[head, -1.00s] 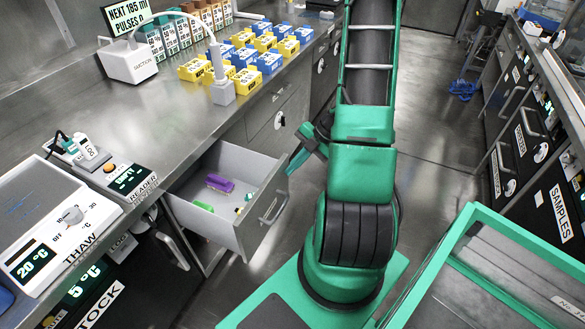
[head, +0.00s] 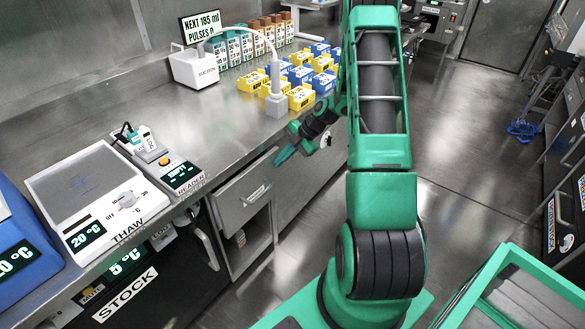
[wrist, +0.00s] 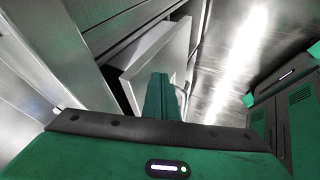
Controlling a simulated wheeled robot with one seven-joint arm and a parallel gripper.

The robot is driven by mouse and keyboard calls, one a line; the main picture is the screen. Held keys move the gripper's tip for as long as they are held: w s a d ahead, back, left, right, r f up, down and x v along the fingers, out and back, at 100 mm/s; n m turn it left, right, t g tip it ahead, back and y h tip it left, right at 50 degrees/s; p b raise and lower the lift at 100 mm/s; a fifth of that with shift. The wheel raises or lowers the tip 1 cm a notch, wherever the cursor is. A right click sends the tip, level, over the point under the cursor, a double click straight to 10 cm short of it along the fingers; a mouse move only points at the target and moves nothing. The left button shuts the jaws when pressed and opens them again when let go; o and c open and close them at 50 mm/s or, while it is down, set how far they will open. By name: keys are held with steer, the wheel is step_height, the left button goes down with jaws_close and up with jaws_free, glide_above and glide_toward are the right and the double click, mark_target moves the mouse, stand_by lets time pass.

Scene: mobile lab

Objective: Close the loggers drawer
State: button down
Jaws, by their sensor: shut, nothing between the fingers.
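The loggers drawer (head: 238,207) is a grey drawer under the bench, left of my arm in the head view. Its front lies close to the cabinet, and its contents are hidden. In the wrist view the drawer (wrist: 165,62) front stands a little out from the cabinet, with a narrow gap behind it. My gripper (head: 284,156) is shut and empty, at the upper right end of the drawer front. In the wrist view the shut fingers (wrist: 158,95) overlap the front panel; I cannot tell whether they touch it.
The bench above holds a thaw plate (head: 88,185), a reader (head: 182,175), a suction unit (head: 195,68) and several blue and yellow blocks (head: 300,97). A stock fridge (head: 150,285) is left of the drawer.

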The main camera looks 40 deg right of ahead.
mark_target(276, 154)
steer(key=shift+w+a, duration=0.2)
steer(key=shift+w, duration=0.6)
steer(key=shift+w+a, duration=0.2)
steer(key=shift+w, duration=0.6)
